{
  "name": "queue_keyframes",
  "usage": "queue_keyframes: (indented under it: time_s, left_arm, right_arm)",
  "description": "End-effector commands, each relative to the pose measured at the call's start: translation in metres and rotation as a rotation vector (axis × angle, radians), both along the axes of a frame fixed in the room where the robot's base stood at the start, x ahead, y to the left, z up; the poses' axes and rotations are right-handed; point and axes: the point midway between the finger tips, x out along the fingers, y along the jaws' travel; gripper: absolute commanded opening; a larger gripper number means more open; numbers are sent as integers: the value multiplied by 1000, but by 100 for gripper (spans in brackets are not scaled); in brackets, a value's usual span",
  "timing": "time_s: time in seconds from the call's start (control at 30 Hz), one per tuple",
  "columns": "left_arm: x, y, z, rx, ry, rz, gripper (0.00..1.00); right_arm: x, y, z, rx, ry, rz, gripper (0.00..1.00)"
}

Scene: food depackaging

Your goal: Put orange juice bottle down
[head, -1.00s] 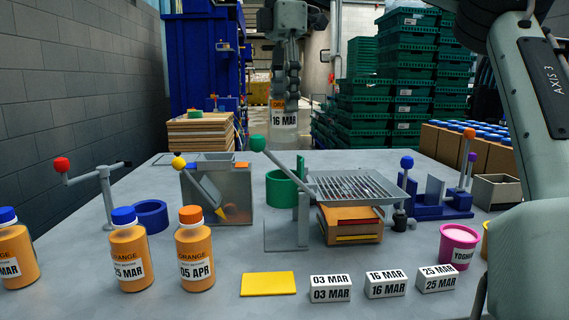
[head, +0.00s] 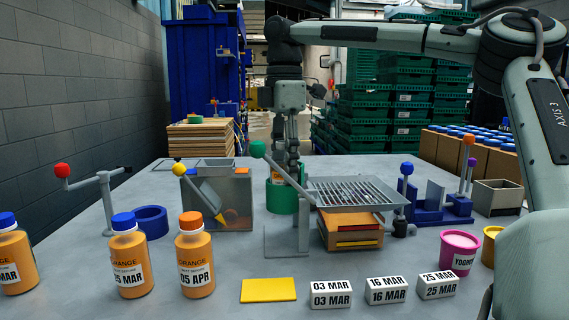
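My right gripper (head: 291,152) comes down from an arm that reaches over from the right. It is shut on an orange juice bottle (head: 278,178), of which only a small part shows. The bottle is upright at the green ring-shaped holder (head: 281,200), and its lower part is hidden by the holder. I cannot tell whether it rests on the bottom. Other orange juice bottles stand at the front left: one with an orange cap (head: 195,262), one with a blue cap (head: 131,265), and one cut by the left edge (head: 14,260). My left gripper is not in view.
A green-knobbed lever (head: 280,168) slants in front of the holder. A metal grate (head: 352,191) lies just right. A bin with a yellow-knobbed lever (head: 233,200) is left. Date blocks (head: 331,295), a yellow pad (head: 268,290) and a yoghurt cup (head: 459,255) are in front.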

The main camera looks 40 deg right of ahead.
Motion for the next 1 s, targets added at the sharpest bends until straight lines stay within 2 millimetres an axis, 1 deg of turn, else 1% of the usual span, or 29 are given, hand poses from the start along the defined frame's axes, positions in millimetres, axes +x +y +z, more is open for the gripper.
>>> queue_keyframes:
  time_s: [0.17,0.2,0.33,0.67,0.77,1.0]
  left_arm:
    - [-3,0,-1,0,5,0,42]
    - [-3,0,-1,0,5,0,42]
    - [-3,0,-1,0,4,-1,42]
    - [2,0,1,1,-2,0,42]
    - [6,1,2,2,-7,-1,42]
    - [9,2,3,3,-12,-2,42]
  right_arm:
    - [0,0,-3,0,0,0,10]
    - [0,0,-3,0,1,0,50]
    - [0,0,-3,0,1,0,66]
    - [0,0,-4,-1,2,0,67]
    - [1,0,7,-3,-1,0,67]
    - [0,-4,48,-2,-1,-1,67]
